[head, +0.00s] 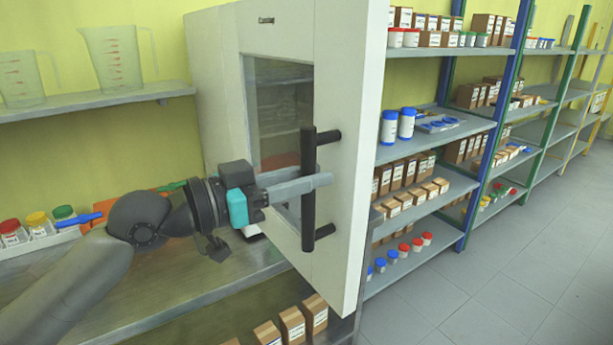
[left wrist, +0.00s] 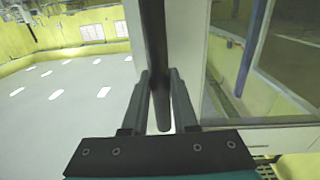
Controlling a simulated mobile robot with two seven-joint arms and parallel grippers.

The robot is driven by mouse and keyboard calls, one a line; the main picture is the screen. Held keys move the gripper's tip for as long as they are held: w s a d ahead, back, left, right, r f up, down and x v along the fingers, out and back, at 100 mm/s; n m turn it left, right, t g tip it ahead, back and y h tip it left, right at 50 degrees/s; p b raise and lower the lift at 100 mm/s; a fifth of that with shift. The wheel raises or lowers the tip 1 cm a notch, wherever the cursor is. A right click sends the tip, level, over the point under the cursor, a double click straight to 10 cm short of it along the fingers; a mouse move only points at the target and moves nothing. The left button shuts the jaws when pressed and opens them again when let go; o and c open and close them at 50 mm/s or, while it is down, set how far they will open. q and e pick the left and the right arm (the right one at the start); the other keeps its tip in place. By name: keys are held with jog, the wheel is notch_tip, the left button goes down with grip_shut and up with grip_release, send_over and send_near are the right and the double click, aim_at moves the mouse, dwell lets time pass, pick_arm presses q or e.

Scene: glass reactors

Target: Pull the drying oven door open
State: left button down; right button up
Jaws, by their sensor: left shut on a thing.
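The drying oven (head: 215,95) is a white box on the metal bench, and its front carries a dark window (head: 282,120). A black vertical handle (head: 308,155) stands off the white door (head: 345,90) on two short posts, to the right of the window. I see no clear gap at the door's edge. My left gripper (head: 320,182) is at the middle of the handle, shut on it, with a finger on each side. The left wrist view shows the dark handle bar (left wrist: 156,45) between the two fingers (left wrist: 160,85). My right gripper is not in view.
Metal shelves (head: 440,190) with boxes and jars stand close to the right of the oven. The grey floor (head: 480,280) is open at the lower right. Coloured-lid jars (head: 38,225) stand on the left, below a wall shelf (head: 90,103) with beakers.

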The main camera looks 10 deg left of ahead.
pick_arm(q)
jog(key=c, duration=0.7)
grip_release()
jog(key=shift+b+v, duration=3.9)
jog(key=shift+v, duration=3.7)
jog(key=shift+w+a, duration=0.1)
